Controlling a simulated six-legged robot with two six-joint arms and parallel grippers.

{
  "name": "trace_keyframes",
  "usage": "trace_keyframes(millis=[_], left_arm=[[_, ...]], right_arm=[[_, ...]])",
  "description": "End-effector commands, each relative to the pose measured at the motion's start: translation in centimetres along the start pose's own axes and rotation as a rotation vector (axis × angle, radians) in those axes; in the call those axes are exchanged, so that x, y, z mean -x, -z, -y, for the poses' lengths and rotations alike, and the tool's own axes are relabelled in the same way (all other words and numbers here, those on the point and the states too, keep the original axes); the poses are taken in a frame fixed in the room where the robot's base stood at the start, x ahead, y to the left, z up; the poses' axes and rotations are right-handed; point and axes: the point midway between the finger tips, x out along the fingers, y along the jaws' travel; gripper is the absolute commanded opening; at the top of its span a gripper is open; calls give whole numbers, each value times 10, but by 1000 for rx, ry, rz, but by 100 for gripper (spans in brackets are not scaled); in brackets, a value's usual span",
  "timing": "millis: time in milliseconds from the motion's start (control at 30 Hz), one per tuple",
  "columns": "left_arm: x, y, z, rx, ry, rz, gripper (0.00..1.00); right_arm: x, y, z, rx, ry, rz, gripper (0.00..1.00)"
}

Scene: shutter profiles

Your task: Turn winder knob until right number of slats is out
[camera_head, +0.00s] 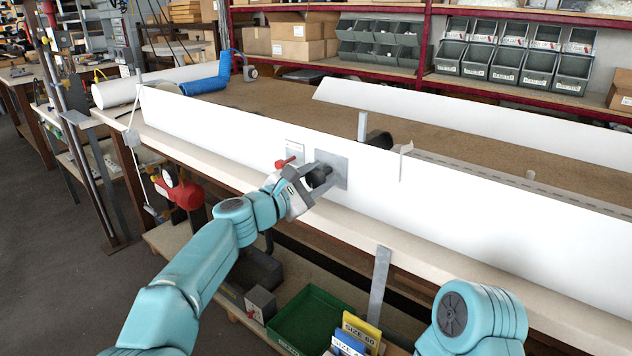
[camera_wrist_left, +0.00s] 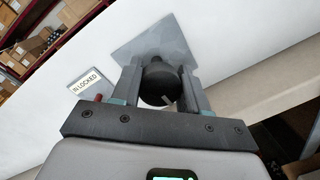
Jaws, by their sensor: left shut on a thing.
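The black winder knob (camera_head: 318,177) sits on a square grey metal plate (camera_head: 338,163) on the front of a long white panel (camera_head: 235,130). My left gripper (camera_head: 318,180) is shut on the knob, which shows between its two fingers in the left wrist view (camera_wrist_left: 158,85). A pale line marks the knob's face. A small red lever (camera_head: 284,163) is beside the plate, near a label reading "LOCKED" (camera_wrist_left: 88,81). A long white slat-like strip (camera_head: 470,112) extends behind the panel at the right. I cannot count separate slats. My right gripper is out of view.
A thin metal hook (camera_head: 402,158) stands at the panel's top edge. Below the bench are a green tray (camera_head: 302,318) and a yellow "SIZE 60" card (camera_head: 361,331). A red clamp-like tool (camera_head: 182,190) is left of my left arm. Grey bins line the back shelves.

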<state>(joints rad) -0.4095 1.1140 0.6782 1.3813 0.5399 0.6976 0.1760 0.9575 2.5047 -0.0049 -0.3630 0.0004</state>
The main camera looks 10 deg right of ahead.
Motion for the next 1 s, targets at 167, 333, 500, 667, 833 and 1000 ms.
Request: trace_keyframes(millis=[167,333,500,667,833,1000], left_arm=[[0,-1,-1,-170,6,-7,13],[0,-1,-1,-331,15,-17,13],[0,-1,-1,-492,24,-27,13],[0,-1,-1,-644,33,-37,13],[0,0,0,-804,43,-47,13],[0,0,0,-965,52,-57,13]], right_arm=[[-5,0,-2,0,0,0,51],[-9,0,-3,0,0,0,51],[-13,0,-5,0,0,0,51],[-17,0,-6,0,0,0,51],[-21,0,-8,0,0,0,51],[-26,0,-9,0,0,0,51]])
